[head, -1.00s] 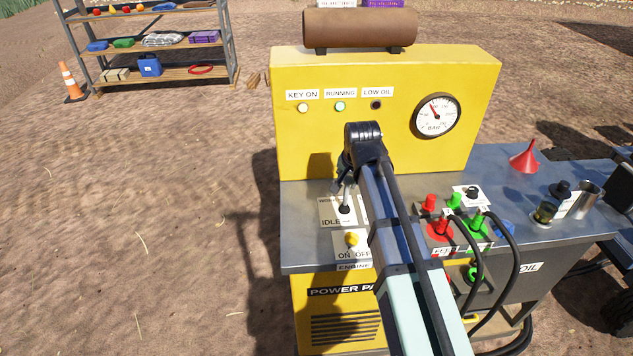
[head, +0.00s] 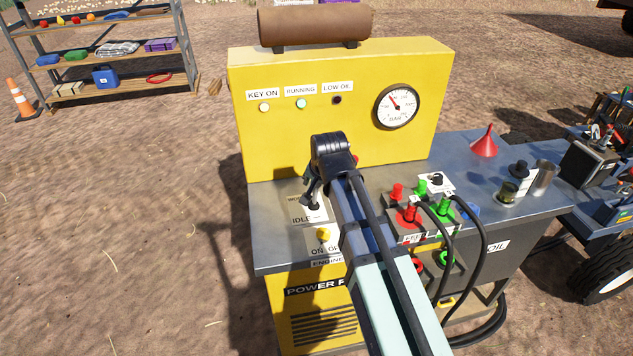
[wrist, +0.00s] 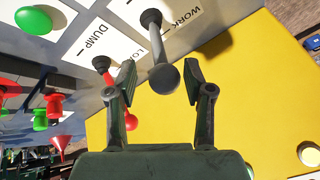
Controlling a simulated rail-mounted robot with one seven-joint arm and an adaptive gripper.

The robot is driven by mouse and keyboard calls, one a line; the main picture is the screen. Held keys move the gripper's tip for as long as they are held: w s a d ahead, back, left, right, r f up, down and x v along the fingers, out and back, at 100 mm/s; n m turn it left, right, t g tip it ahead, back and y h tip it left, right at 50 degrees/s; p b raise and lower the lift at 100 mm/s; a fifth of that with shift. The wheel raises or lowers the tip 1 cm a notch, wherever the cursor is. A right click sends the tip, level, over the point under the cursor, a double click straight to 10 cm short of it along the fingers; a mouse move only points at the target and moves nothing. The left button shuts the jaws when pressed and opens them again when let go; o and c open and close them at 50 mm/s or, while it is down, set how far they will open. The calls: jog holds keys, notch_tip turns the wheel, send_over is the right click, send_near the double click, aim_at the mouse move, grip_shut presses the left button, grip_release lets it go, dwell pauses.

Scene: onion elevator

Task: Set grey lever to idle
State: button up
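The grey lever (wrist: 160,50) rises from its slot beside the WORK label in the wrist view and ends in a ball knob. My gripper (wrist: 162,82) is open, with one finger on each side of the knob. Small gaps show between knob and fingers. In the head view my gripper (head: 312,188) is low over the panel with the IDLE label (head: 302,219). There the arm and fingers hide most of the lever, and its exact position is unclear.
A red lever (wrist: 108,78) stands close beside my left finger in the wrist view. The yellow engine knob (head: 323,235) is in front of the IDLE label. The yellow gauge panel (head: 275,140) rises behind. Red and green hose couplings (head: 408,214) are to the right.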

jog(key=shift+r, duration=0.15)
jog(key=shift+r, duration=0.2)
jog(key=v, duration=1.1)
jog(key=shift+r, duration=0.15)
jog(key=shift+s, duration=0.15)
